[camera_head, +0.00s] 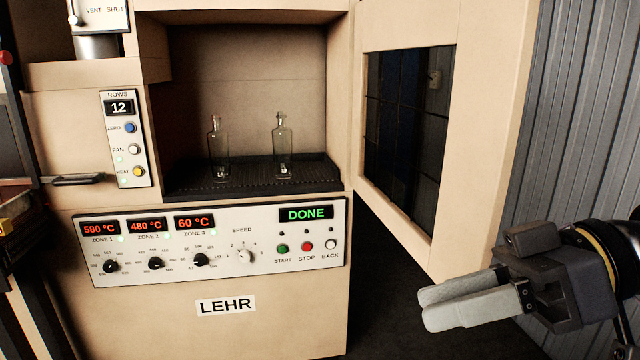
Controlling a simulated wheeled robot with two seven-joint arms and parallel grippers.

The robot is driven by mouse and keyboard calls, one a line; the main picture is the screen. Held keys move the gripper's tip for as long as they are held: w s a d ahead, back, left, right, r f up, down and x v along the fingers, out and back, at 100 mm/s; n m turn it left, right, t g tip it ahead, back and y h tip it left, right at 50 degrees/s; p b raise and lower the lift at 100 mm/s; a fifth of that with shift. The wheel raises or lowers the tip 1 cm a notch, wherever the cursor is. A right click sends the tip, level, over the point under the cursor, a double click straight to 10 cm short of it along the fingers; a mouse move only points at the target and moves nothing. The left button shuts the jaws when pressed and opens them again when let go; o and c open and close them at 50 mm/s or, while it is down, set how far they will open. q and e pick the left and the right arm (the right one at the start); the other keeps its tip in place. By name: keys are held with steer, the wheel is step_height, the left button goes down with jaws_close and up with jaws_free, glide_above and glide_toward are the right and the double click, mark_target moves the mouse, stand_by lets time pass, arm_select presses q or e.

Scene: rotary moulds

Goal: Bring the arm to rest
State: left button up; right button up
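My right gripper (432,308) is at the lower right, in front of the open door's lower edge. Its two pale fingers lie close together with nothing visible between them, pointing left. It is apart from the lehr (262,325) and its panel. My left gripper is not in view.
Two clear glass bottles, one at left (218,150) and one at right (282,146), stand upright on the dark lehr belt (252,178). The door (490,130) with a dark window stands open at right. The control panel (215,243) shows DONE. Dark floor is clear between lehr and door.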

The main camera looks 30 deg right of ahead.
steer(key=w+a+f+m+h, duration=0.2)
steer(key=w+f+m, duration=0.1)
steer(key=f, duration=0.5)
steer(key=w+a+f+m+h, duration=0.2)
steer(key=w+f+h, duration=0.1)
steer(key=f, duration=0.5)
step_height(320, 180, down, 15)
steer(key=s+m+g+h, duration=0.1)
steer(key=m+g+h, duration=0.1)
steer(key=m+h, duration=0.1)
step_height(320, 180, up, 19)
steer(key=p, duration=1.8)
